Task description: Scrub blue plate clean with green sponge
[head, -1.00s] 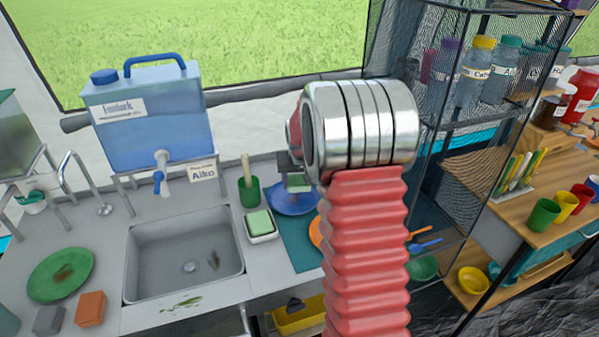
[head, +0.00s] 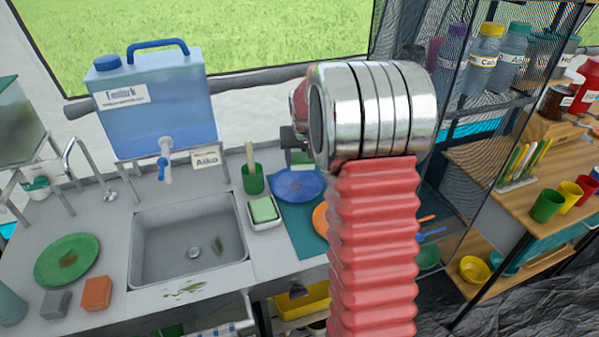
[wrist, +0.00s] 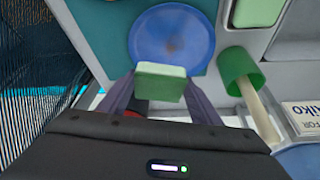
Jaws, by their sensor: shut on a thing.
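The blue plate (head: 297,188) lies on a teal mat right of the sink. In the wrist view, the blue plate (wrist: 172,30) has a small brown smudge near its middle. My gripper (head: 299,152) is at the far edge of the plate in the head view, partly hidden by my arm. It is shut on a green sponge (wrist: 160,82), which also shows small in the head view (head: 301,160). The sponge overlaps the plate's edge in the wrist view and looks raised above it. Contact cannot be made out.
Another green sponge (head: 263,209) sits in a white dish. A green cup (head: 253,181) with a handled tool stands close to the plate. An orange plate is partly hidden behind my arm. The sink (head: 188,247) is left, a mesh shelf right.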

